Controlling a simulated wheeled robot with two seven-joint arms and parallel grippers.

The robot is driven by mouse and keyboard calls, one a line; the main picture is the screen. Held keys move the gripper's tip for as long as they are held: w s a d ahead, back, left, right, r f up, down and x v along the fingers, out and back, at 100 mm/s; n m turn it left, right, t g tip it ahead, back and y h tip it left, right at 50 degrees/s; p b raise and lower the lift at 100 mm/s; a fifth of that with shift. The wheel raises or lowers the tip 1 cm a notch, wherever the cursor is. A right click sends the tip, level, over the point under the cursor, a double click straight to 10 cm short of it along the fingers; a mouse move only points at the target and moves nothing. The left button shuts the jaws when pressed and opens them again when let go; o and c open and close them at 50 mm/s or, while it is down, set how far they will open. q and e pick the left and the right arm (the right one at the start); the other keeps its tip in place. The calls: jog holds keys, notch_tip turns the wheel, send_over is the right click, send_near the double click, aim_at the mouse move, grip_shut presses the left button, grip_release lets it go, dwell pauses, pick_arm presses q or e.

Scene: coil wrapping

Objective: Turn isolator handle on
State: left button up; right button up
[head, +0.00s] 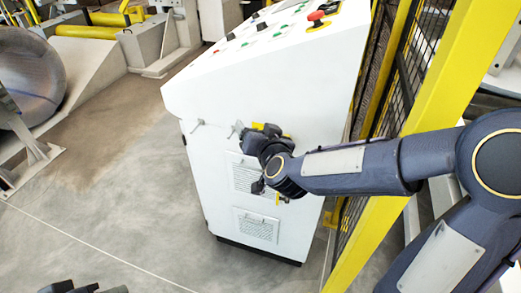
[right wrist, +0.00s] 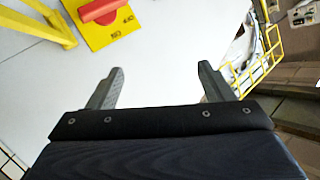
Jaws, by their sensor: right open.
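The isolator is a red handle (right wrist: 101,11) on a yellow plate (right wrist: 111,31), at the top of the right wrist view on the white cabinet face. A dark part at the bottom left looks like my left gripper (head: 82,288), mostly cut off.
The white cabinet (head: 216,180) has vents low on this face, small latches at left, and buttons plus a red knob (head: 316,16) on its sloped top. A yellow-framed mesh fence (head: 420,110) stands close at right. The floor (head: 120,170) left of the cabinet is clear.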

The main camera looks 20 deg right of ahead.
notch_tip(320, 180, down, 11)
jog(key=a+m+h+b, duration=0.2)
jog(key=h+b, duration=0.1)
jog(key=h, duration=0.7)
jog(key=p+x, duration=0.1)
jog(key=x, duration=0.7)
jog(key=shift+d, duration=0.2)
jog(key=c, duration=0.7)
